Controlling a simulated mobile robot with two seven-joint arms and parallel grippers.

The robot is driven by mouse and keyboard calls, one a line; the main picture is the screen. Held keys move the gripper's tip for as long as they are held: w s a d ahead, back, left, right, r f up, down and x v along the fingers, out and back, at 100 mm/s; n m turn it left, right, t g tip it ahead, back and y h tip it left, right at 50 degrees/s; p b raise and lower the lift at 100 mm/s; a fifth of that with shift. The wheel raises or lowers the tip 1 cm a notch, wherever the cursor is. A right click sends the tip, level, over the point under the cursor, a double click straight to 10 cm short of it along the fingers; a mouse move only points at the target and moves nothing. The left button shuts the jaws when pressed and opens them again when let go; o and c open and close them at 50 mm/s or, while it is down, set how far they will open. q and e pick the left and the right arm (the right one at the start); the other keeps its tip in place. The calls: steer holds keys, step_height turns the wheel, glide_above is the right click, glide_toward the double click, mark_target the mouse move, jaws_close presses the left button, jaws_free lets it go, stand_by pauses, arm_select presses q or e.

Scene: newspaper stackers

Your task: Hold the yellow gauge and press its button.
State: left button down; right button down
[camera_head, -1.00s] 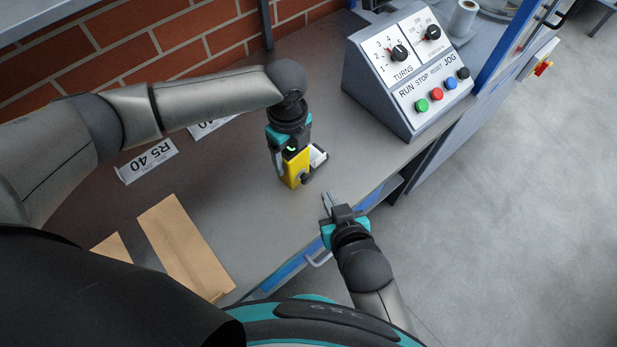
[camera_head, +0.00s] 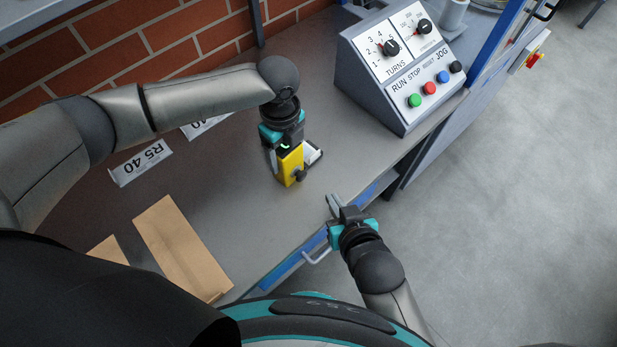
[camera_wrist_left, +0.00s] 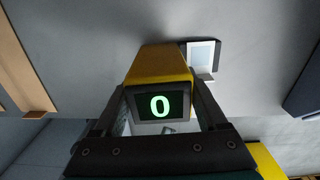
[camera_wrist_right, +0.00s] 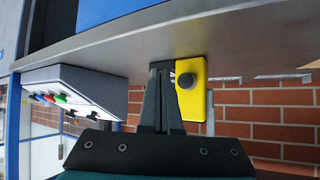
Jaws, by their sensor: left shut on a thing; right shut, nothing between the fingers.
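The yellow gauge (camera_head: 291,166) is upright in my left gripper (camera_head: 284,157), low over or on the bench top; I cannot tell whether it touches. In the left wrist view the fingers lie on both sides of the gauge (camera_wrist_left: 158,68), and its dark screen (camera_wrist_left: 159,106) shows a green 0. A dark round button (camera_wrist_right: 187,81) sticks out of the gauge's face in the right wrist view; it also shows in the head view (camera_head: 300,176). My right gripper (camera_head: 333,203) is shut and empty, apart from the gauge, near the bench's front edge.
A grey control box (camera_head: 400,70) with knobs and coloured buttons stands at the bench's right end. A small pale-topped block (camera_head: 312,154) is right beside the gauge. Brown paper pieces (camera_head: 180,248) and a printed label (camera_head: 141,163) lie at left. A brick wall (camera_head: 130,60) backs the bench.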

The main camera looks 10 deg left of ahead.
mark_target(300, 175)
steer(key=s+d+r+m+g+y, duration=0.3)
steer(key=d+r+m+g, duration=0.1)
steer(key=m, duration=0.7)
steer(key=shift+d+r+y, duration=0.3)
steer(key=shift+d+r, duration=0.1)
steer(key=shift+r, duration=0.5)
steer(key=x, duration=0.9)
steer(key=shift+w+a+f, duration=0.15)
steer(key=shift+a+f, duration=0.05)
steer(key=shift+a, duration=0.05)
steer(key=w+a, duration=0.2)
steer(key=shift+a, duration=0.35)
steer(key=shift+w+a, duration=0.15)
steer(key=shift+a, duration=0.2)
